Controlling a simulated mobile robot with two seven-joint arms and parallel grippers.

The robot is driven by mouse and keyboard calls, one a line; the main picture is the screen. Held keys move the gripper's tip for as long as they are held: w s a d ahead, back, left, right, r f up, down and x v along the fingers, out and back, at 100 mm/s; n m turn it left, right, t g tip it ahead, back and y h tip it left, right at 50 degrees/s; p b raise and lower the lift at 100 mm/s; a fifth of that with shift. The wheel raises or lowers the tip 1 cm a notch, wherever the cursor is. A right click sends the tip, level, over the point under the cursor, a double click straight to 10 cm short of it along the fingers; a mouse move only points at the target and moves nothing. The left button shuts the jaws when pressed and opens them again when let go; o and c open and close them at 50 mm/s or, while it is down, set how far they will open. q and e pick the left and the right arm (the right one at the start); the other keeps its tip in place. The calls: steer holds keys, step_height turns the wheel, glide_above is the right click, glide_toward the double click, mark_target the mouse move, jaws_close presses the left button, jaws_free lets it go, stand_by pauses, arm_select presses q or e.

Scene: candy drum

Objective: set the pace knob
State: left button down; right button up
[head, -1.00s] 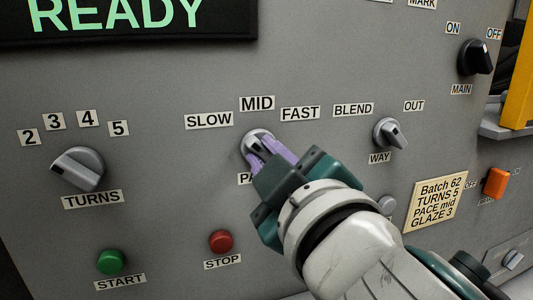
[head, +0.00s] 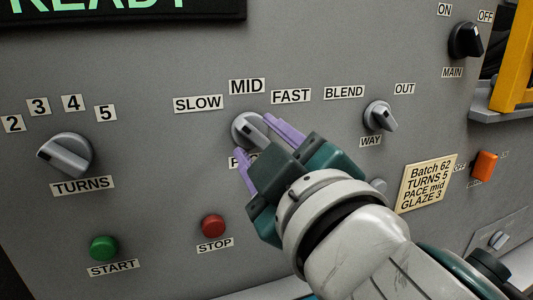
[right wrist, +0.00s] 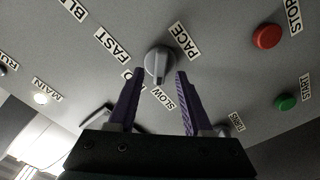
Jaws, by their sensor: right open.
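The pace knob (head: 248,130) is a round grey knob with a raised ridge, below the SLOW (head: 198,104), MID (head: 247,87) and FAST (head: 291,96) labels. In the right wrist view the pace knob (right wrist: 158,64) shows its ridge running toward the SLOW label (right wrist: 163,97); the exact setting is hard to tell. My right gripper (head: 255,138) is open, its purple fingers spread on either side of the knob. In the right wrist view the right gripper (right wrist: 160,75) shows a gap to the knob on both sides. A finger partly hides the MID label there. My left gripper is not in view.
The turns knob (head: 65,155) is at the left, the way knob (head: 380,117) at the right. Green start (head: 104,249) and red stop (head: 213,226) buttons lie below. A batch card (head: 427,183) reads PACE mid. An orange switch (head: 484,165) is at the right.

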steer(key=v, duration=0.8)
steer(key=shift+s, duration=0.2)
steer(key=shift+r, duration=0.1)
steer(key=s+d+f+m+g+h+p, duration=0.2)
steer(key=s+d+f+m+g+h, duration=0.15)
steer(key=d, duration=0.25)
steer(key=s+d+f+m+g+h+p, duration=0.25)
steer(key=d+m+g, duration=0.2)
steer(key=d, duration=0.25)
steer(key=s+d+f+m+g+p, duration=0.25)
steer(key=s+g, duration=0.35)
steer(key=s, duration=0.6)
step_height(320, 180, up, 37)
steer(key=p, duration=3.8)
steer(key=shift+w+y, duration=0.2)
steer(key=shift+y, duration=0.1)
